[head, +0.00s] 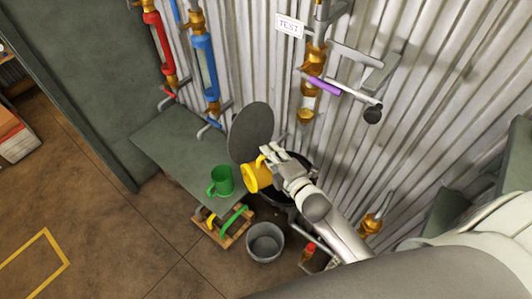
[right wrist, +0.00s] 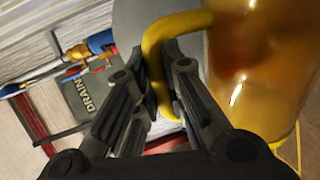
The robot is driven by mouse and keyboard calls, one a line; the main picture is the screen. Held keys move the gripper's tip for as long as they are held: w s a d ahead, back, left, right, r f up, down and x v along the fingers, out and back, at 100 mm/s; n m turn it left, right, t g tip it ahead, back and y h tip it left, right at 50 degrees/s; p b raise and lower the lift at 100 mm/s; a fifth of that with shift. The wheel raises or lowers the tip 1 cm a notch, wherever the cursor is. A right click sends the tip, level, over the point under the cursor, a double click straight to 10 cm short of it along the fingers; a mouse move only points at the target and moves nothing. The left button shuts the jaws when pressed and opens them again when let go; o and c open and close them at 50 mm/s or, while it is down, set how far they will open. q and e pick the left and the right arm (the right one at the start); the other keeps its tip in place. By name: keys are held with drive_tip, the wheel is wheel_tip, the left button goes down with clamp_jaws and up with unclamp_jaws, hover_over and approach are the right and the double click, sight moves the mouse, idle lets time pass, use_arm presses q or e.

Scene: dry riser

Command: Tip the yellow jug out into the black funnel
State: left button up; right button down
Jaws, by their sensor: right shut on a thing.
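The yellow jug (head: 254,178) is held off the floor near the wall in the head view, just right of the bench. My right gripper (head: 270,155) is shut on its handle. In the right wrist view the yellow handle (right wrist: 153,62) passes between the fingers, and the amber jug body (right wrist: 262,75) fills the right side. A dark round vessel (head: 297,160), which looks like the black funnel, is partly hidden behind my right gripper and arm. The jug is at its left edge in the picture; I cannot tell how high it is above it. My left gripper is not in view.
A green jug (head: 221,183) stands on the grey-green bench (head: 165,140). A large dark disc (head: 250,132) stands behind the yellow jug. A grey bucket (head: 265,243) and a wooden crate (head: 222,232) are on the floor. Pipes and valves line the corrugated wall.

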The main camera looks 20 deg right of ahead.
sight(284, 148)
drive_tip(key=shift+w+d+r+m+y+p, duration=0.15)
drive_tip(key=shift+d+m+p, duration=0.2)
drive_tip(key=shift+d+m, duration=0.5)
drive_tip(key=shift+w+d+r+m+y+p, duration=0.15)
drive_tip(key=shift+d+m+p, duration=0.3)
drive_tip(key=shift+d, duration=0.7)
idle(1.4)
